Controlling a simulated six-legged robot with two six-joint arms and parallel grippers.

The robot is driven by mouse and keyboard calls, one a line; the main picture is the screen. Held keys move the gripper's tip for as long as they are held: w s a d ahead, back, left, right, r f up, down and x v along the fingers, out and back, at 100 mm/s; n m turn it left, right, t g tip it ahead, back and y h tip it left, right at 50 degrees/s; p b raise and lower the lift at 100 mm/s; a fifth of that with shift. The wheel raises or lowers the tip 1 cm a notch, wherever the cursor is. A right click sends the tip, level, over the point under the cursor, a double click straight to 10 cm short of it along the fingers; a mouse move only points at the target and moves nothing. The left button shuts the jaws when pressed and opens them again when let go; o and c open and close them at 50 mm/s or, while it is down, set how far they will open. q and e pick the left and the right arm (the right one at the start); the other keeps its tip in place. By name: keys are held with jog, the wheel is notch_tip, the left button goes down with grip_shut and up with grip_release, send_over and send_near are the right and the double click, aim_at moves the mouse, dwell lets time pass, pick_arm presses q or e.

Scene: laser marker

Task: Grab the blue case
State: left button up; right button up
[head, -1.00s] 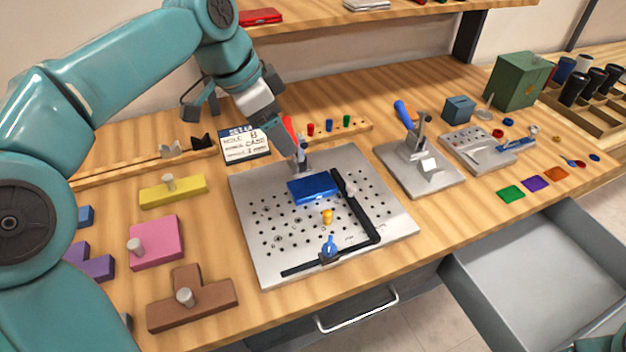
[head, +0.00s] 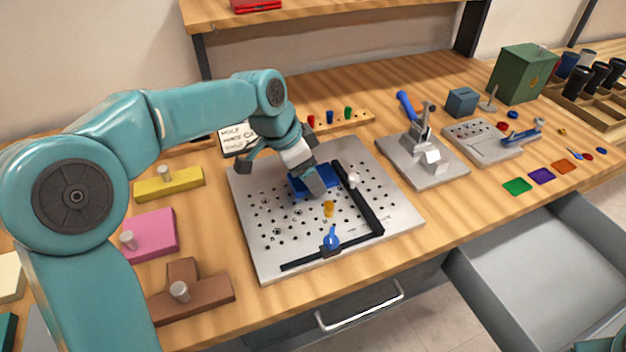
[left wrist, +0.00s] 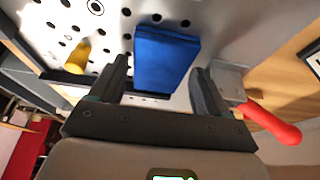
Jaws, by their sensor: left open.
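The blue case (head: 300,185) lies flat on the perforated metal plate (head: 262,255), against the black L-shaped fence, partly hidden by my left gripper in the head view. In the left wrist view the blue case (left wrist: 166,58) sits between the two open, dark fingers of my left gripper (left wrist: 158,85). The fingers stand apart from its sides, with a gap on both. In the head view my left gripper (head: 320,190) hangs over the case. I cannot tell its exact height above the plate.
The black fence (head: 362,205) runs along the plate's right and front. A yellow peg (head: 328,208) and a blue clamp (head: 331,238) stand in front of the case. A red-handled part (left wrist: 272,122) is close to one finger. A lever press (head: 424,150) stands to the right.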

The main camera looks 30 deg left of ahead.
pick_arm(q)
jog(key=c, duration=0.8)
jog(key=shift+c, duration=0.2)
